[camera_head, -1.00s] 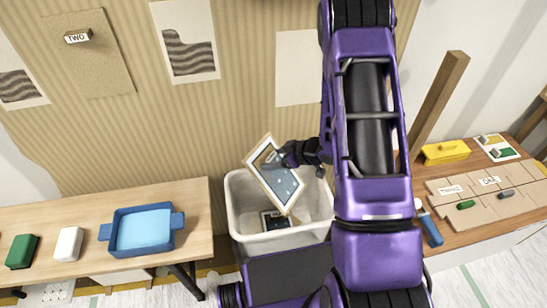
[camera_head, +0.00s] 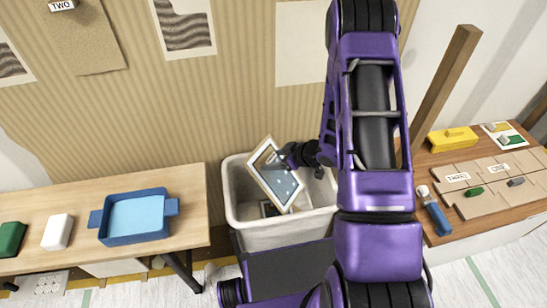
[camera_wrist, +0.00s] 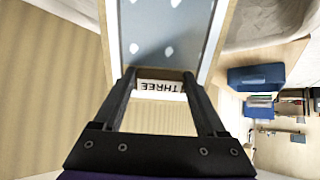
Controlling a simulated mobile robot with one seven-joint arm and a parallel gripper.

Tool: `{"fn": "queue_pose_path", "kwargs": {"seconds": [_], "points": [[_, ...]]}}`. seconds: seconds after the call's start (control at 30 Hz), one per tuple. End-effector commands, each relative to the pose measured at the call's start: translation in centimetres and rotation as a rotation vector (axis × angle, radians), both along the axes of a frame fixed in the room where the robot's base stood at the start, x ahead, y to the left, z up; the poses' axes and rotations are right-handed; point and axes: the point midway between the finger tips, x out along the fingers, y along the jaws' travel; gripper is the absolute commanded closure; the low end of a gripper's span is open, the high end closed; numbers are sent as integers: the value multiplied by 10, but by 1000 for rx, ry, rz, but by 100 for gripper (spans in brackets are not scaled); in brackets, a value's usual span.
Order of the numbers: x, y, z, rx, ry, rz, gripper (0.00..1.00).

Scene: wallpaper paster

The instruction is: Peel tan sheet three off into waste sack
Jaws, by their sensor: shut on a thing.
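My gripper (camera_head: 288,157) is shut on the tab labelled THREE (camera_wrist: 160,86) of a sheet (camera_head: 276,178). The sheet has tan edges and a blue-grey face with pale spots. It hangs tilted over the mouth of the waste sack (camera_head: 238,205), a whitish open container. In the wrist view the sheet (camera_wrist: 165,35) stretches away beyond the two fingers. Whether its lower end touches anything inside the sack cannot be told. A dark item (camera_head: 268,208) lies in the sack, partly hidden by the sheet.
A tan sheet with a TWO tab (camera_head: 62,5) is on the striped wall. The left table (camera_head: 190,200) holds a blue tray (camera_head: 112,236), a white block (camera_head: 57,232) and a green block (camera_head: 11,240). The right table (camera_head: 460,222) carries tan pieces, a yellow box (camera_head: 452,140) and a blue-handled tool (camera_head: 436,215).

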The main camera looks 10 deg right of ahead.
Motion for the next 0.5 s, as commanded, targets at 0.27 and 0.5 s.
{"fn": "queue_pose_path", "kwargs": {"seconds": [0.27,0.5], "points": [[0,0,-10,0,-2,0,82],[0,0,-10,0,-1,1,10]]}}
